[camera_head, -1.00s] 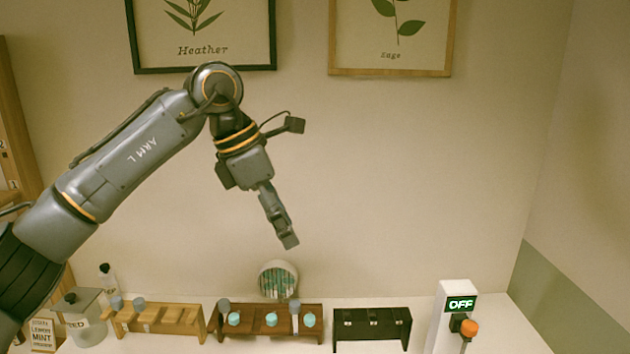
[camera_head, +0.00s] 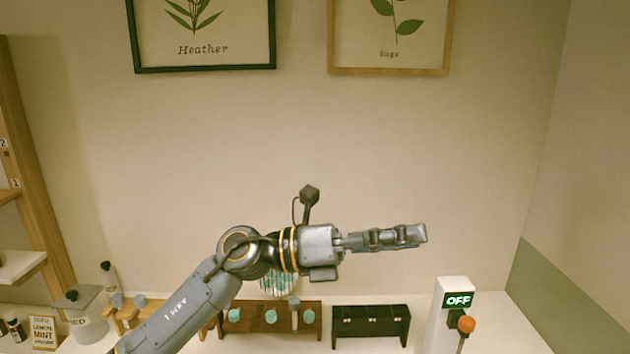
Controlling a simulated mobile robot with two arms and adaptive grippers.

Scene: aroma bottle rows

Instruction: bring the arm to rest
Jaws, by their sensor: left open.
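My left arm comes in from the lower left in the head view. Its left gripper (camera_head: 420,235) points to the right, in front of the bare wall and above the dark rack. It is seen edge-on, open, with nothing held in it. My right gripper is not in view.
Below the arm, a brown rack (camera_head: 262,328) holds several teal-topped bottles, partly hidden. A black rack (camera_head: 370,322) stands right of it. A white post (camera_head: 447,322) has an OFF display and an orange knob. A light wooden rack, a glass jar (camera_head: 86,318) and a Lemon Mint sign (camera_head: 43,332) are at left.

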